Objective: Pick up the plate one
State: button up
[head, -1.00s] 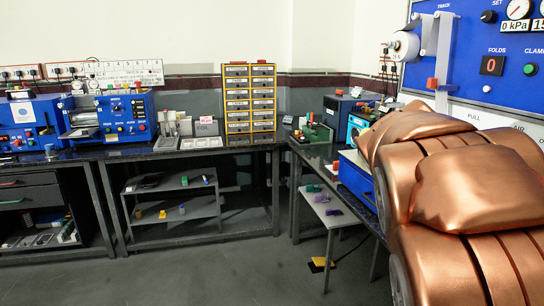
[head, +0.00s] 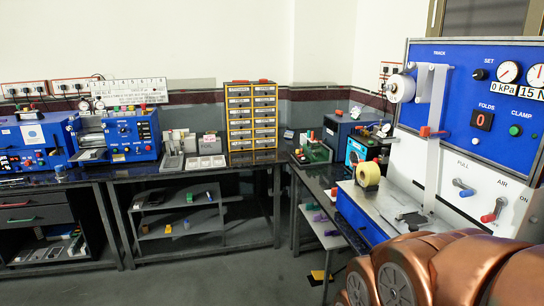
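No object here can be clearly told as the plate. A grey tray with light flat squares (head: 206,162) lies on the back bench, left of the yellow drawer cabinet; its pieces are too small to identify. A dark flat piece (head: 412,218) lies on the grey deck of the blue station at the right; I cannot tell what it is. My copper arm fills the bottom right corner. My gripper is out of view.
Blue machines (head: 122,137) and the yellow drawer cabinet (head: 252,116) stand on the back bench. Open shelves (head: 180,215) are below.

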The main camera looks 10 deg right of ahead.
aim_at(416, 219)
jog(key=z, duration=1.65)
